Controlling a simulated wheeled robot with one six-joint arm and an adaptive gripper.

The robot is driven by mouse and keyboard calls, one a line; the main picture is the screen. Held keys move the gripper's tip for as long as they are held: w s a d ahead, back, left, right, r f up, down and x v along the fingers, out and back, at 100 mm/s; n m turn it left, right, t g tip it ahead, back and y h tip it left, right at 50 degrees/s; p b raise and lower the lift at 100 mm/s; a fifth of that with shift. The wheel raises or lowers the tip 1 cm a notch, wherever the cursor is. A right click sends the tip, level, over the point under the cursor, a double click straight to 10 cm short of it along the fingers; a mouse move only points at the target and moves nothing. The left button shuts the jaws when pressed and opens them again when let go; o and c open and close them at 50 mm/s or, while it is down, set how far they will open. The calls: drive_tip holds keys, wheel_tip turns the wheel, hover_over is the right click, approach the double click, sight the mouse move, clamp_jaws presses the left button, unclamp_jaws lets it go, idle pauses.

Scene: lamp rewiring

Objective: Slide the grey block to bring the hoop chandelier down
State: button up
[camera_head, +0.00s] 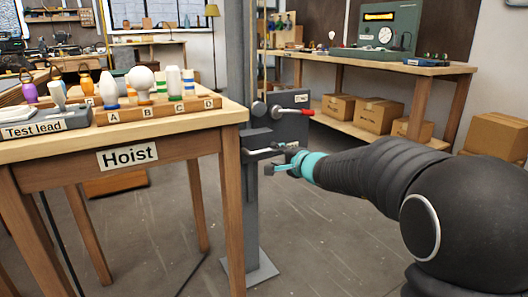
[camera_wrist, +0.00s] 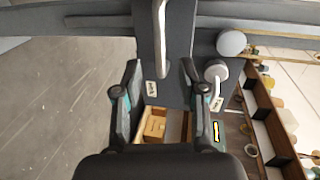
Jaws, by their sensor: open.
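In the head view a grey block (camera_head: 256,139) sits on the grey post beside the Hoist table, with a pale metal bar handle (camera_head: 262,151) on its front. My gripper (camera_head: 279,160) is close to the handle's right end, its fingers apart. In the wrist view the grey block's face (camera_wrist: 178,75) lies ahead of my open gripper (camera_wrist: 160,80). The pale handle (camera_wrist: 160,40) runs down the picture, its end near the gap between the fingertips. I cannot tell whether they touch. The hoop chandelier is not in view.
The wooden Hoist table (camera_head: 172,174) holding bulbs stands left. A bench (camera_head: 385,64) with cardboard boxes stands behind.

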sight(266, 151)
drive_tip(key=p+x, duration=0.1)
drive_tip(key=x, duration=0.7)
drive_tip(key=shift+w+a, duration=0.15)
drive_tip(key=shift+w, duration=0.05)
clamp_jaws()
